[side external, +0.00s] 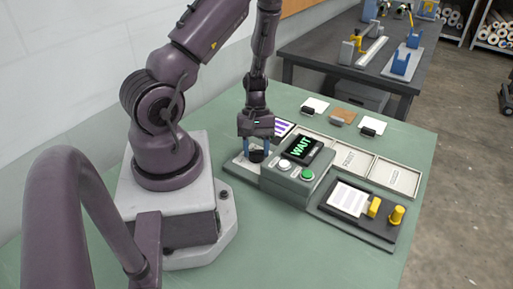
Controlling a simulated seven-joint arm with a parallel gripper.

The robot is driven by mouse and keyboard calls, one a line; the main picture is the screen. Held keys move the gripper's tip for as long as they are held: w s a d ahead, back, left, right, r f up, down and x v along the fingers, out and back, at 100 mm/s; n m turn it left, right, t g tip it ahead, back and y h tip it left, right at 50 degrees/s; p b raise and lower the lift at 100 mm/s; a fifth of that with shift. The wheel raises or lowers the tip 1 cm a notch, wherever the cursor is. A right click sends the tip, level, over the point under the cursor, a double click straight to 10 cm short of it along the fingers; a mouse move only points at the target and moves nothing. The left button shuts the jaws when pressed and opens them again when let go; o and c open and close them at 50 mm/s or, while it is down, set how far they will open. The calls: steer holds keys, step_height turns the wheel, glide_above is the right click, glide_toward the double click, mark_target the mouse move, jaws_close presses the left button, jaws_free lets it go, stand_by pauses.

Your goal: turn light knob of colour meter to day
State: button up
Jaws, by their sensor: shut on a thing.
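The colour meter appears to be the grey unit (283,186) with a tilted screen reading "WAIT" (301,150) in green. A white button (285,165) and a green button (307,174) sit on its front. A dark round knob (257,156) is at its left side, on or beside a low grey base; its markings and pointer cannot be read. My gripper (258,152) points straight down with its blue fingers on either side of this knob, shut on it. The fingers partly hide the knob.
Shallow pale trays (350,160) lie right of the unit. In front is a dark plate (330,215) with a white sheet, a yellow block and a yellow knob (397,214). Sample cards with dark clips (314,105) lie behind. The green table (330,265) is clear at the front.

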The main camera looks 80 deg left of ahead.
steer(key=shift+n+t, duration=0.3)
steer(key=shift+n, duration=0.5)
steer(key=o, duration=0.9)
steer(key=shift+o, duration=0.2)
steer(key=shift+r, duration=0.1)
steer(key=v, duration=1.2)
steer(key=shift+a+r, duration=0.2)
steer(key=shift+r, duration=0.15)
